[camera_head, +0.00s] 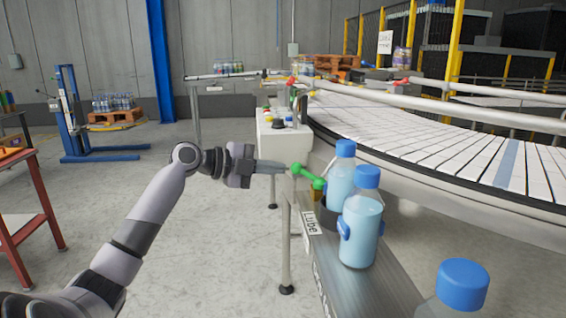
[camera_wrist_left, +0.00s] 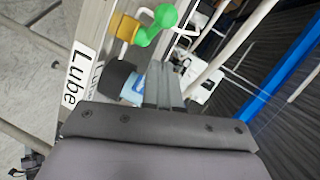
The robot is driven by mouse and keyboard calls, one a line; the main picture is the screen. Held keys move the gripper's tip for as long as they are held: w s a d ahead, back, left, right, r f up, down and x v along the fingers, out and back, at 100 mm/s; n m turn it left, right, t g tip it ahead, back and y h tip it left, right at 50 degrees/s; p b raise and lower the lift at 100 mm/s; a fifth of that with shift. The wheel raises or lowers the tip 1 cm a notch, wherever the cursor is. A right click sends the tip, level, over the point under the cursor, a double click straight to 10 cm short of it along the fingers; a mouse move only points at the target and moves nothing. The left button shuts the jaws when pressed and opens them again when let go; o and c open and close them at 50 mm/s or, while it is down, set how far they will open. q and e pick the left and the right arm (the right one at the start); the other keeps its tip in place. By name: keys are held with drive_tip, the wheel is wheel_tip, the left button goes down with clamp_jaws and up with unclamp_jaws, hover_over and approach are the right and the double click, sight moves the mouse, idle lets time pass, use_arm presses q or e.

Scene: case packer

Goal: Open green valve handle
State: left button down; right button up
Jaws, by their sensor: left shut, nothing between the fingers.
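The green valve handle (camera_head: 308,176) is a short bar with rounded ends, at the near end of the conveyor frame beside the "Lube" label (camera_head: 309,223). It also shows at the top of the left wrist view (camera_wrist_left: 158,26), next to a brass-coloured fitting (camera_wrist_left: 128,29). My left gripper (camera_head: 286,168) is shut and empty. Its fingertips point right, just left of the handle's upper end in the head view. In the left wrist view the fingers (camera_wrist_left: 163,88) lie below the handle in the picture. I cannot tell whether they touch it. My right gripper is not in view.
Blue-capped bottles (camera_head: 361,226) stand on the narrow metal rail just right of the handle. A curved white slat conveyor (camera_head: 430,140) runs behind them. A white box (camera_head: 284,140) sits behind the gripper. The floor at left is clear near my arm; a red table (camera_head: 30,215) stands further left.

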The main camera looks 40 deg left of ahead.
sight(308, 175)
use_arm(q)
drive_tip(key=shift+w+a+f+p, duration=0.2)
drive_tip(key=shift+w+f, duration=0.05)
drive_tip(key=shift+w, duration=0.5)
drive_tip(key=shift+w+a+f+p, duration=0.15)
drive_tip(key=shift+w+f+p, duration=0.15)
drive_tip(key=shift+w, duration=0.4)
drive_tip(key=shift+w+a+f+p, duration=0.15)
drive_tip(key=shift+w+a+f, duration=0.1)
drive_tip(key=shift+w, duration=0.5)
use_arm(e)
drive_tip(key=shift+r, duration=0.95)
use_arm(q)
drive_tip(key=shift+d, duration=0.1)
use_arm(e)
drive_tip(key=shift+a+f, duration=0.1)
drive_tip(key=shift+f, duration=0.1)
